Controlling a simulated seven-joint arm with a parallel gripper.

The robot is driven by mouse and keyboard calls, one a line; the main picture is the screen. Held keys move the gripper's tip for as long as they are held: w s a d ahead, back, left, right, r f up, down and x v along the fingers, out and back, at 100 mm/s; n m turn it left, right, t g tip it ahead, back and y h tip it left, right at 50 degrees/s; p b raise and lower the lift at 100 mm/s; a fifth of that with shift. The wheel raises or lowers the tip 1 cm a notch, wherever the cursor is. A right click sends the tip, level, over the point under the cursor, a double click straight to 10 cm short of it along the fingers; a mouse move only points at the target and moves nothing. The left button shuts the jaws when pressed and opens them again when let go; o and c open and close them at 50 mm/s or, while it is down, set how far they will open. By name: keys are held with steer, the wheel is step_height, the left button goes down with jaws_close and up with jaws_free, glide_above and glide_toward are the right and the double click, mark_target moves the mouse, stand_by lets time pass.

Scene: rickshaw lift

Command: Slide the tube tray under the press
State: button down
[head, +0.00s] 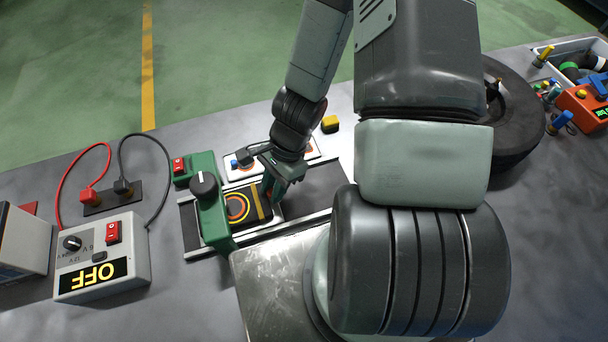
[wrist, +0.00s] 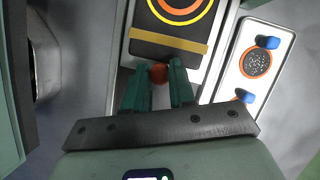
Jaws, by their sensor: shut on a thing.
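The tube tray (head: 262,214) is a flat dark tray with an orange and yellow ringed tube and a tan strap across it. It lies on a metal-edged track, its left end close against the green press (head: 213,222) with a black knob on top. Whether part of it is beneath the press head is hard to tell. The tray also shows in the wrist view (wrist: 147,47). My gripper (head: 274,190) is at the tray's right end. In the wrist view its green fingers (wrist: 157,82) are shut on the tray's red-orange knob (wrist: 158,73).
A white panel (wrist: 272,40) with blue knobs lies along the track's far side. A grey power box (head: 105,262) reading OFF, with red and black cables, stands left. A yellow block (head: 330,124) sits behind my wrist. A tire (head: 520,120) lies right. The track right of my gripper is bare.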

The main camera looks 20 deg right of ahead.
mark_target(254, 202)
steer(key=shift+a, duration=2.05)
steer(key=c, duration=1.2)
jaws_free()
steer(key=shift+d, duration=0.1)
steer(key=shift+w+d+r, duration=0.15)
steer(key=shift+d+r, duration=0.05)
steer(key=shift+r, duration=0.25)
steer(key=v, duration=0.9)
steer(key=shift+r, duration=0.35)
